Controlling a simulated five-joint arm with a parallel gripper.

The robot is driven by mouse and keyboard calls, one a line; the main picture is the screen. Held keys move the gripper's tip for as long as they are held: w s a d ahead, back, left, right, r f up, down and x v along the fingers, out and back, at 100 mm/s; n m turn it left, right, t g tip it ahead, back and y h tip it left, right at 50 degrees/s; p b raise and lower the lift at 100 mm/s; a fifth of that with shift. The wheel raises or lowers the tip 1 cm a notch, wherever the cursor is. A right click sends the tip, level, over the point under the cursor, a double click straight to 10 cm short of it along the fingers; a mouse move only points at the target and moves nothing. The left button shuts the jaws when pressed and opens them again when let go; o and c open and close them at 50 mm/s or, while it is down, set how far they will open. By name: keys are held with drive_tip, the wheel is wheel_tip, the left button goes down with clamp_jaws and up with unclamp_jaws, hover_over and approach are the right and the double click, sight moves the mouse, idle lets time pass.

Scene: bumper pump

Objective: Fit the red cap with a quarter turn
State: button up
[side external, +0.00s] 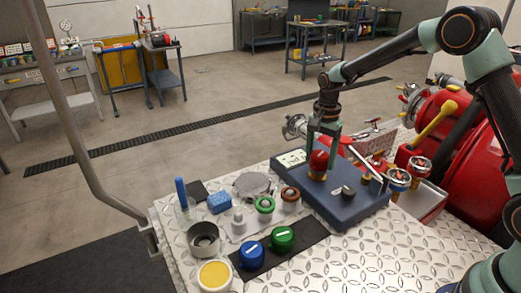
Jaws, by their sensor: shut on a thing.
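The red cap (318,160) is near the middle of the side external view, at the top of a brass-coloured fitting (317,177) on the blue-grey box (345,205). My gripper (319,148) comes down from above and is shut on the red cap. The cap looks upright. I cannot tell whether it is seated on the fitting or just above it, and the far finger is partly hidden.
Blue (252,256) and green (282,239) caps lie on a black mat in front. Gauges (398,178) and red pump parts (430,120) stand close at the right.

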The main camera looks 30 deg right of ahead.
drive_tip(key=shift+r+m, duration=0.1)
drive_tip(key=shift+m, duration=1.2)
drive_tip(key=m, duration=0.3)
drive_tip(key=shift+m, duration=2.3)
drive_tip(key=o, duration=1.6)
drive_tip(key=shift+c, duration=0.2)
